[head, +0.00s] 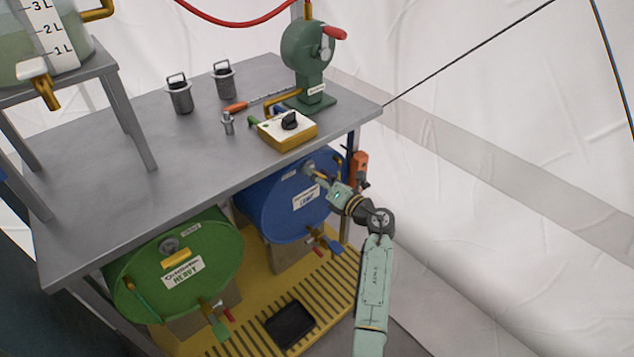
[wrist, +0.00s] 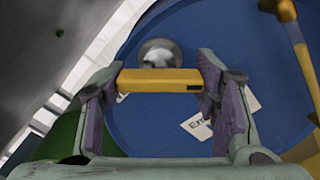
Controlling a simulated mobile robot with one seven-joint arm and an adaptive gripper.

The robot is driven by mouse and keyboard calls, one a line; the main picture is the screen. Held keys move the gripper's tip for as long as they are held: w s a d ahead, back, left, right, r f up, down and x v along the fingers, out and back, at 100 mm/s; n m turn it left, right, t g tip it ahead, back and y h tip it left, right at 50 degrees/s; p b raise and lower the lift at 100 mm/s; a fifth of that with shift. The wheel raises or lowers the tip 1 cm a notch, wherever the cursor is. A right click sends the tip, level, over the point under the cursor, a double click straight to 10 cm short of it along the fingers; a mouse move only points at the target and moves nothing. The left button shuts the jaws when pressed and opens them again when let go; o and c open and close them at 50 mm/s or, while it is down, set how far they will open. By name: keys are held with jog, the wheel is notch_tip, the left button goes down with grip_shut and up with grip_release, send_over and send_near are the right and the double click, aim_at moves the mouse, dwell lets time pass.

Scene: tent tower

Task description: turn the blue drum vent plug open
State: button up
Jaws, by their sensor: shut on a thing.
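The blue drum (head: 284,208) lies on its side under the bench, its round face towards the front. Its round grey vent plug (head: 309,168) is high on that face, partly hidden by my gripper (head: 324,179). In the wrist view the grey plug (wrist: 160,53) shows just beyond a yellow bar (wrist: 160,79) lying level across the picture. My gripper (wrist: 160,88) is shut on this bar, one finger at each end. The bar looks like the plug's handle, but its join to the plug is hidden. The blue drum face (wrist: 165,120) fills the background.
A green drum (head: 215,245) with its own plug and yellow bar lies to the left. The grey bench top (head: 130,170) overhangs both drums. Taps stick out low on the drum faces. A black tray (head: 290,325) lies on the yellow slatted floor (head: 254,338).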

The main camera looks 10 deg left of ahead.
jog(key=n+b, duration=0.4)
jog(key=shift+f, duration=0.3)
jog(key=n+b, duration=0.3)
jog(key=shift+d+r+n, duration=0.1)
jog(key=shift+r+n, duration=0.05)
jog(key=shift+n, duration=0.15)
jog(key=shift+r, duration=0.1)
jog(key=o, duration=1.2)
jog(key=shift+c, duration=0.2)
jog(key=v, duration=0.7)
jog(key=shift+d, duration=0.2)
